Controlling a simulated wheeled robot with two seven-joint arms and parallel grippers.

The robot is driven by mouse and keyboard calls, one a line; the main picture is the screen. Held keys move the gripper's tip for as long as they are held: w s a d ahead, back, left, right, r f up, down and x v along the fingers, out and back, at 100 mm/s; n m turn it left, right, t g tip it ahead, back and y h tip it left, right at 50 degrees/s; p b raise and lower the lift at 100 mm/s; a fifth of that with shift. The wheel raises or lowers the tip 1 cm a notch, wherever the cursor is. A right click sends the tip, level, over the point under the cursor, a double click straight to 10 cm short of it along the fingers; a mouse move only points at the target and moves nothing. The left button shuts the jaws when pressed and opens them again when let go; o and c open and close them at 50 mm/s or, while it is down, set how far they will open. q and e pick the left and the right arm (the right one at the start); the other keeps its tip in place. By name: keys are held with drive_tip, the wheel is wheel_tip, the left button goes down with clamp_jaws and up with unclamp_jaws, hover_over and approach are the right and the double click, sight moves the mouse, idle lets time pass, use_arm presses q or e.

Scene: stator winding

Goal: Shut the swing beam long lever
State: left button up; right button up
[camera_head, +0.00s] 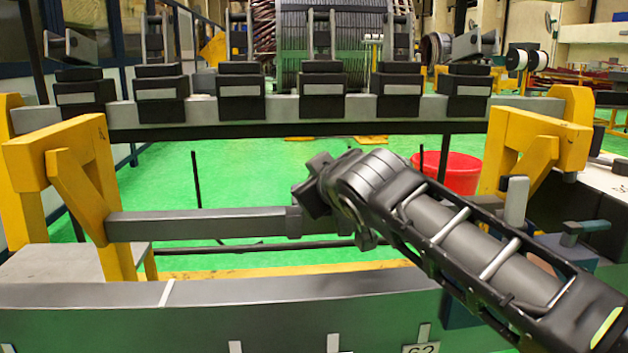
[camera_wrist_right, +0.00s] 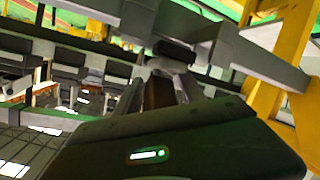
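The long grey lever of the swing beam (camera_head: 200,223) runs level from the left yellow bracket (camera_head: 85,180) to a thicker end block near the middle of the head view. My right gripper (camera_head: 308,192) is at this block, by its upper right side; whether they touch cannot be told. In the right wrist view my right gripper (camera_wrist_right: 168,90) points at a dark block (camera_wrist_right: 173,52) beside a grey bar (camera_wrist_right: 255,62). The fingertips are dark and partly hidden, so their opening is unclear. My left gripper is not in view.
A grey rail (camera_head: 350,112) with several black clamp blocks crosses behind the lever. A second yellow bracket (camera_head: 540,135) stands at right. A red bucket (camera_head: 450,172) is on the green floor behind my right arm. A green-fronted ledge (camera_head: 200,318) lies in front.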

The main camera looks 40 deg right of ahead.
drive_tip(key=shift+o, duration=0.2)
drive_tip(key=shift+r, duration=0.15)
drive_tip(key=shift+s+a+r, duration=0.1)
drive_tip(key=shift+s+a, duration=0.05)
drive_tip(key=shift+s, duration=0.15)
drive_tip(key=p+v, duration=0.1)
drive_tip(key=v, duration=0.6)
